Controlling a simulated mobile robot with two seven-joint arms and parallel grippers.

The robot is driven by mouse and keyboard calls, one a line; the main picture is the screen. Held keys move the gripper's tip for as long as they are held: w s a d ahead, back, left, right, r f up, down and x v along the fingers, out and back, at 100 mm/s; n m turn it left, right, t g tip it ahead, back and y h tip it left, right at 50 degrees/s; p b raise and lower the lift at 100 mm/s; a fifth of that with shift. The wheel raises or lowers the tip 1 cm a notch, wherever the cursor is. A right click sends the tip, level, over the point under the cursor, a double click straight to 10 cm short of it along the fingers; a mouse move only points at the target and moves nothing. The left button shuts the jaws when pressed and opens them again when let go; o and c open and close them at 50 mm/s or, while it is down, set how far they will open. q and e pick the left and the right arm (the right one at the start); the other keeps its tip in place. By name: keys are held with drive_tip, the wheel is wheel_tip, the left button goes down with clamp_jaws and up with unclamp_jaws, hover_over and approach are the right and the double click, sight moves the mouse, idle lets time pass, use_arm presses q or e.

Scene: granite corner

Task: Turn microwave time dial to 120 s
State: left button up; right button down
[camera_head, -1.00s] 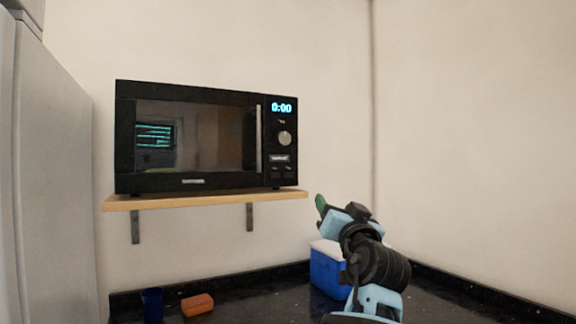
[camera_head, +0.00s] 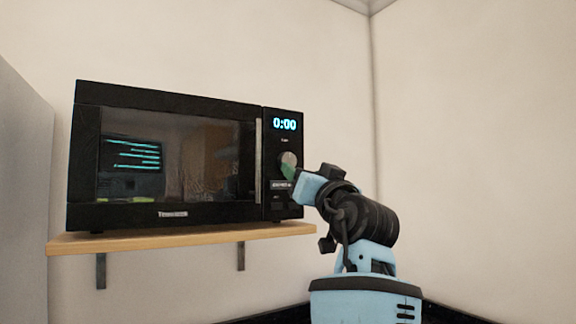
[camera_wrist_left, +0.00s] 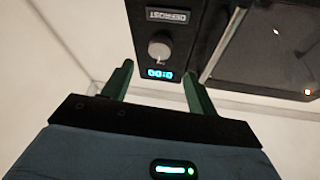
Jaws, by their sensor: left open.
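The black microwave (camera_head: 88,160) stands on a wooden shelf, its door shut. Its round silver time dial (camera_head: 289,158) is on the right-hand panel, under a display (camera_head: 285,124) reading 0:00. In the left wrist view the dial (camera_wrist_left: 159,48) and display (camera_wrist_left: 160,74) appear upside down. My left gripper (camera_head: 287,171) is at the panel, its green fingertips overlapping the dial's lower edge in the head view. In the left wrist view the gripper (camera_wrist_left: 157,68) is open, fingers apart on either side of the dial's line. I cannot tell whether they touch it. My right gripper is not in view.
The wooden shelf (camera_head: 180,238) sits on metal brackets below the microwave. A vertical door handle (camera_head: 258,150) is left of the dial. A DEFROST button (camera_wrist_left: 168,15) is close to the dial. A grey fridge side (camera_head: 22,200) is at the left. The wall at the right is bare.

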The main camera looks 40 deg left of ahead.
sight(289, 161)
use_arm(q)
drive_tip(key=shift+r, duration=0.1)
drive_tip(key=p+x, duration=0.1)
drive_tip(key=x, duration=0.5)
drive_tip(key=shift+a+r, duration=0.15)
drive_tip(key=shift+w+a+r+p, duration=0.1)
drive_tip(key=shift+w+a+p, duration=0.3)
drive_tip(key=shift+a, duration=0.1)
